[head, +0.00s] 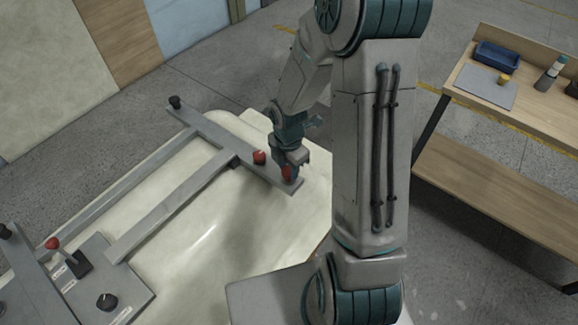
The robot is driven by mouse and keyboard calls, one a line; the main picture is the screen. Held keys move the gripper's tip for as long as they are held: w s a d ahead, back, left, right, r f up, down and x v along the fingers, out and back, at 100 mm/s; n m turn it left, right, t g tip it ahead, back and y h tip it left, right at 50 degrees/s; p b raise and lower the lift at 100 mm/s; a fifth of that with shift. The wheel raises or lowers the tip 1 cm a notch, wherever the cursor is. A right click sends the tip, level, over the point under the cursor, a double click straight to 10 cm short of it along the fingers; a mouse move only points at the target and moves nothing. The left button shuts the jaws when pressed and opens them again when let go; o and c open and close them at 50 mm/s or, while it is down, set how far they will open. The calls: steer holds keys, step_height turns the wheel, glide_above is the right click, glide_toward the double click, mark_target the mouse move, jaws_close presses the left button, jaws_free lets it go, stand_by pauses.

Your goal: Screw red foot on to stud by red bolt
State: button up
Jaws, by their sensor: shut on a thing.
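My gripper (291,165) points down at the right end of a grey metal bar on the upturned cream tub shell (200,250). It is shut on a red foot (287,173), partly covered by the fingers, right at the bar's end. The stud under it is hidden. Just left of the gripper, a red bolt (260,157) stands on the same bar. Whether the foot touches the stud or is tilted is too small to tell.
The grey frame (170,205) carries black feet (175,102) at its far left and near left. A wooden bench (500,140) with a blue tray (497,56) stands right, across open floor.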

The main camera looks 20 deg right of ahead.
steer(key=m+b, duration=0.2)
steer(key=m, duration=0.4)
steer(key=shift+f+m, duration=0.1)
steer(key=shift+m, duration=0.2)
steer(key=m+b, duration=0.1)
steer(key=m, duration=0.3)
steer(key=o, duration=1.1)
steer(key=shift+c, duration=0.7)
